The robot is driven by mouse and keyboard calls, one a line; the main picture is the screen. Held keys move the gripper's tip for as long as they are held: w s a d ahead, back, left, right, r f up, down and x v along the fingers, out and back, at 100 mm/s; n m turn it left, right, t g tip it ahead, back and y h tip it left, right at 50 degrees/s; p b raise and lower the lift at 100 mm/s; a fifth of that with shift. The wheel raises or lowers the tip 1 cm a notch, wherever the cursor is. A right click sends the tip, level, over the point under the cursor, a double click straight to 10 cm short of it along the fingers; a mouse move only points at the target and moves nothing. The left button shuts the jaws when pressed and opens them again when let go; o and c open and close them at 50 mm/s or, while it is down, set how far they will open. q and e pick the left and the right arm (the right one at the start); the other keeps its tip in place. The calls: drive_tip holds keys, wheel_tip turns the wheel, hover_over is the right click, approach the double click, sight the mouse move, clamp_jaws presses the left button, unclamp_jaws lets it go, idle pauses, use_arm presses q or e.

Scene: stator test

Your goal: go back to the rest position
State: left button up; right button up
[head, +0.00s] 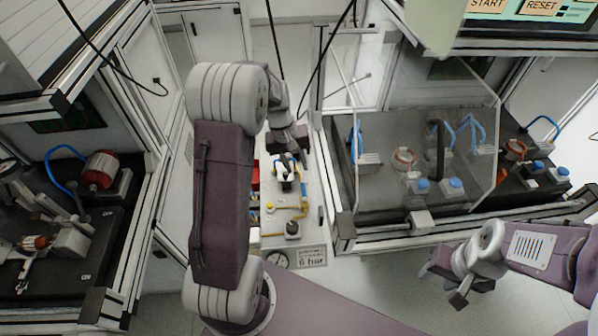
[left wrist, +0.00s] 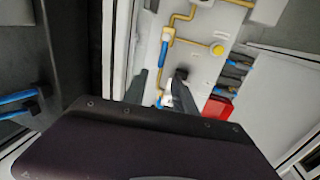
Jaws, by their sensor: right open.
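My left gripper (head: 286,168) reaches down over the pneumatic panel (head: 308,232) in the middle of the head view. In the left wrist view its two dark fingers (left wrist: 166,92) stand apart, with a white and blue fitting (left wrist: 167,98) in or behind the gap. I cannot tell whether they touch it. My left arm stretches forward over the floor between the benches. My right gripper (head: 444,286) is open and empty in front of the right-hand bench, at the lower right.
The right bench (head: 400,232) has a clear guard (head: 495,145) over stator parts and blue-capped buttons (head: 456,184). A red box (left wrist: 217,108) sits on the panel. Black cables hang above. Floor near my right gripper is free.

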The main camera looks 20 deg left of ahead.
use_arm(q)
drive_tip(key=shift+a+r, duration=0.1)
drive_tip(key=shift+r, duration=0.15)
drive_tip(key=s+d+r+m+p, duration=0.3)
drive_tip(key=s+d+r, duration=0.2)
drive_tip(key=d+r, duration=0.2)
drive_tip(key=s+f+m+y, duration=0.1)
drive_tip(key=s+f+m, duration=0.2)
drive_tip(key=s, duration=0.8)
drive_tip(key=shift+d+f+y+p, duration=0.25)
drive_tip(key=shift+y+p, duration=0.05)
drive_tip(key=shift+p, duration=0.15)
